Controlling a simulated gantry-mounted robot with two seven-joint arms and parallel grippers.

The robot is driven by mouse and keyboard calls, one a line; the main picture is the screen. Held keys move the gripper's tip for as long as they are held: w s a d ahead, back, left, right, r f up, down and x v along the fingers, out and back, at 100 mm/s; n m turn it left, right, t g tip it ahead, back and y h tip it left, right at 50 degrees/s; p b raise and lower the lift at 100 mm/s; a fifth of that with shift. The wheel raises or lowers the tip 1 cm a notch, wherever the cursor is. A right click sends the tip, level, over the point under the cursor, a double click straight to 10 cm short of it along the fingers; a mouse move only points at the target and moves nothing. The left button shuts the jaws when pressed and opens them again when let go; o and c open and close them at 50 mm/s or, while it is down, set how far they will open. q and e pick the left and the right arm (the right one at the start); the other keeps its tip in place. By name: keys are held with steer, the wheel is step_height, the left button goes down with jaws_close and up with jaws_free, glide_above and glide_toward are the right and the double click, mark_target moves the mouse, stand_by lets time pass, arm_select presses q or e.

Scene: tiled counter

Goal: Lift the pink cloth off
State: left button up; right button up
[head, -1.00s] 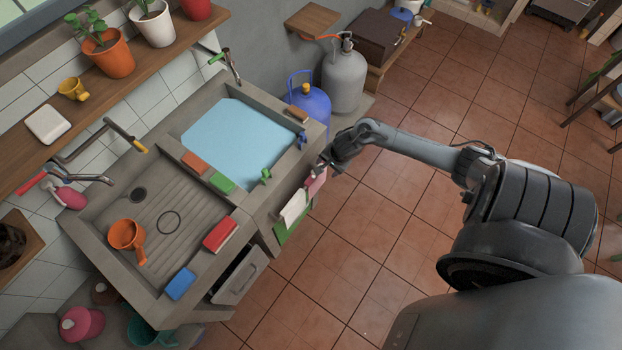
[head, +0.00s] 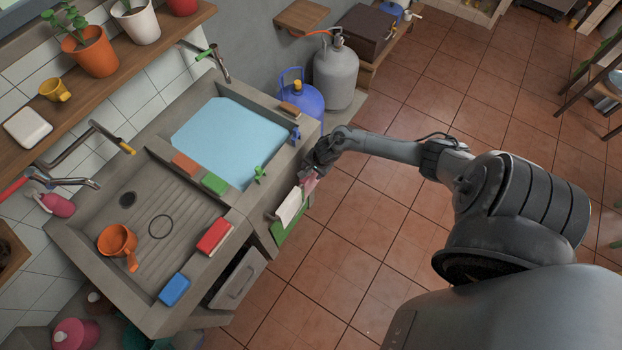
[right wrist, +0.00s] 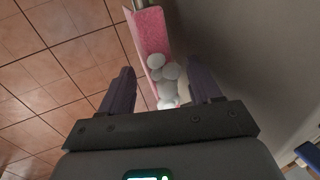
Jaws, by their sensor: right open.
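The pink cloth (head: 310,184) hangs at the front side of the sink unit, beside a white cloth (head: 289,207) and a green cloth (head: 286,229). In the right wrist view the pink cloth (right wrist: 150,42) hangs from a metal bar, with whitish round patches on its lower part. My right gripper (head: 318,170) is at the pink cloth and partly covers it in the head view. In the wrist view its two fingers (right wrist: 158,88) are apart, with the lower part of the cloth showing between them. My left gripper is out of view.
The concrete sink (head: 128,262) has a water-filled basin (head: 228,135) near my right gripper. Green (head: 260,174) and blue (head: 295,134) taps or clips sit on its edge. Gas bottles (head: 340,78) stand behind. The tiled floor (head: 400,240) in front is clear.

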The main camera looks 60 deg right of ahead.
steer(key=shift+c, duration=0.3)
steer(key=shift+c, duration=1.1)
jaws_close()
